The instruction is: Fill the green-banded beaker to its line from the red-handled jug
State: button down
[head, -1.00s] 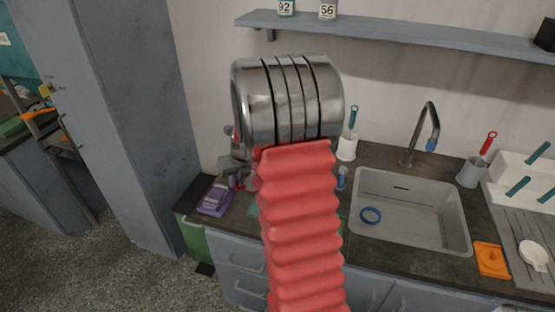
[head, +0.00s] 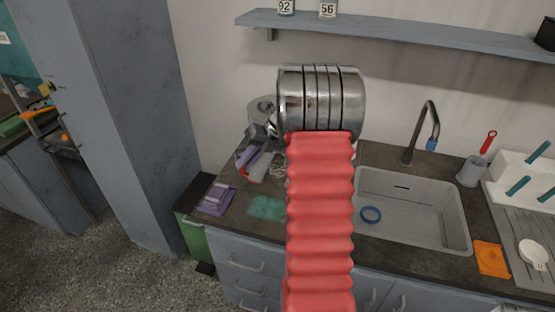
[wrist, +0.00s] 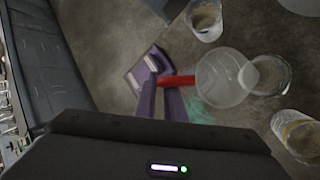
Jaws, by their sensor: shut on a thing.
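My gripper (head: 256,160) has purple fingers, also seen in the wrist view (wrist: 160,100). They are shut on the red handle of the clear jug (wrist: 222,78), left of my arm over the counter. In the head view the jug (head: 263,166) looks tilted, but its exact angle and fill level are unclear. A clear vessel (wrist: 272,74) overlaps the jug's right edge in the wrist view. Another clear beaker (wrist: 206,20) stands above, and one with a yellowish mark (wrist: 298,134) stands at lower right. I cannot make out a green band on any of them.
A shelf (head: 400,32) runs above. An orange pad (head: 492,258) lies right of the sink.

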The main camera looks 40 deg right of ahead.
jog(key=d+r+y, duration=0.1)
jog(key=r, duration=0.1)
jog(key=d+r+y, duration=0.1)
jog(key=shift+s+d+r+m, duration=0.1)
jog(key=shift+d+r+m, duration=0.05)
jog(key=shift+r+m, duration=0.2)
jog(key=shift+d+r+t+y, duration=0.15)
jog(key=shift+d+t+y, duration=0.2)
jog(key=shift+y, duration=0.55)
jog(key=shift+d+m, duration=0.1)
jog(key=shift+m, duration=0.15)
jog(key=shift+s+d+r+t+y+p, duration=0.15)
jog(key=shift+d+r+t+y+p, duration=0.1)
jog(key=shift+d+r+y+p, duration=0.6)
dwell(1.5)
jog(key=shift+d+f+m+y+p, duration=0.3)
jog(key=shift+d+m+y+p, duration=0.1)
jog(key=shift+y+p, duration=0.45)
dwell(3.0)
